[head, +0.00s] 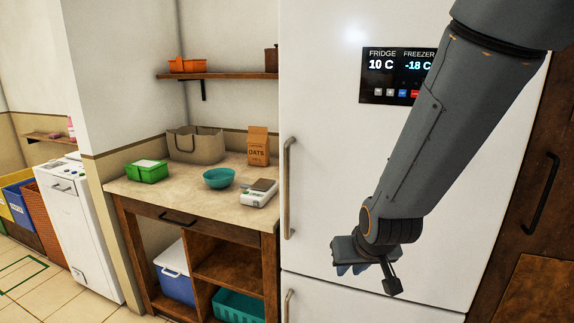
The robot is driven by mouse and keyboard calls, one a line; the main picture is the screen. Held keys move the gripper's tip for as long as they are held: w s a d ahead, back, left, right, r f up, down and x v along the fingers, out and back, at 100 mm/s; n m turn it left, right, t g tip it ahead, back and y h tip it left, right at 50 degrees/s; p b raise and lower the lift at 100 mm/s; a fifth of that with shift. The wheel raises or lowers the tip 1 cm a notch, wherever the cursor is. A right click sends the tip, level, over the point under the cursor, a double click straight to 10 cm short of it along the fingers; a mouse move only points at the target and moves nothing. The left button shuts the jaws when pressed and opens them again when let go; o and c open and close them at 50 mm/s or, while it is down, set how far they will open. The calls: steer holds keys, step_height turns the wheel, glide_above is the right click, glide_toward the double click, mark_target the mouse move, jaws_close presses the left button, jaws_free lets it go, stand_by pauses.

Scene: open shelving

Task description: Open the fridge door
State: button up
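The white fridge (330,130) stands at the centre right. Its upper door looks closed and has a long vertical metal handle (289,188) on its left edge. A lower door has a similar handle (289,305), cut off by the picture's bottom edge. A display panel (378,75) on the upper door reads fridge 10 C and freezer -18 C. My gripper (368,272) hangs in front of the upper door, to the right of the handle and below its lower end, apart from it. Its fingers are partly hidden, and I cannot tell whether they are open.
A wooden cabinet (535,200) stands right. Floor (30,285) is visible at lower left.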

steer(key=w+a+r+n+t+y+p, duration=0.1)
steer(key=w+a+r+t+p, duration=0.1)
steer(key=w+a+r+t, duration=0.6)
steer(key=t+y+p, duration=0.2)
steer(key=t+y, duration=0.1)
glide_toward(288, 171)
steer(key=x, duration=0.3)
steer(key=shift+n, duration=0.4)
steer(key=shift+p+x, duration=1.15)
steer(key=shift+x, duration=2.8)
jaws_close()
